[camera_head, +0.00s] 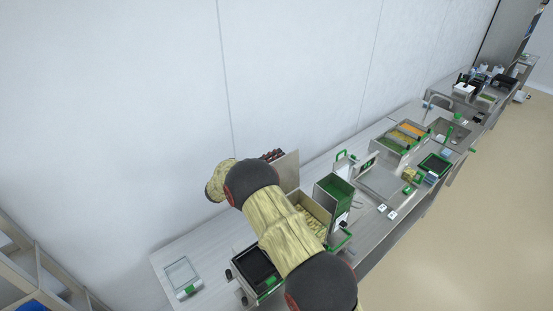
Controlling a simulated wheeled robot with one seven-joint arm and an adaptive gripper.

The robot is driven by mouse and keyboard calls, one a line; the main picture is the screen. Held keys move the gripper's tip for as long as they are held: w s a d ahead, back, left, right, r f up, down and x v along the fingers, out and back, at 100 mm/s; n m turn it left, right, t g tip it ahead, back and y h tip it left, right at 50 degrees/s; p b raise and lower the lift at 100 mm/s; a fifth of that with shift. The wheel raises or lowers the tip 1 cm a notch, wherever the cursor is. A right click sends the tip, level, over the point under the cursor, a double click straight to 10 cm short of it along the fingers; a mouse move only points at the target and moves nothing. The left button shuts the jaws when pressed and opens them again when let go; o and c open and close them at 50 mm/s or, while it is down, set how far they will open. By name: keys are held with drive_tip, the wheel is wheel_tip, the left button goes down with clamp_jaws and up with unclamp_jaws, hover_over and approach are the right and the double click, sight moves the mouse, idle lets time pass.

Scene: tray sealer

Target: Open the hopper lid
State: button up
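My arm reaches from the lower right up to the left across the counter, and its fingers are not visible. I cannot tell for sure which thing is the hopper. Behind the arm, a beige box (318,211) with pale yellowish pieces inside is partly hidden. A beige upright panel (288,168) stands at its back left; I cannot tell whether it is a lid. A green-sided container (335,192) stands just right of the box.
The long grey counter (200,243) runs along the white wall. A black tray (256,266) and a small scale-like device (183,276) lie at the near left. Bins with orange and green contents (404,137) stand farther right. The floor to the right is clear.

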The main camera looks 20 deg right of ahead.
drive_tip(key=shift+r, duration=0.15)
idle(0.3)
drive_tip(key=shift+a, duration=0.1)
drive_tip(key=v, duration=1.1)
drive_tip(key=shift+a, duration=0.3)
drive_tip(key=shift+s+a, duration=0.1)
drive_tip(key=shift+s, duration=0.05)
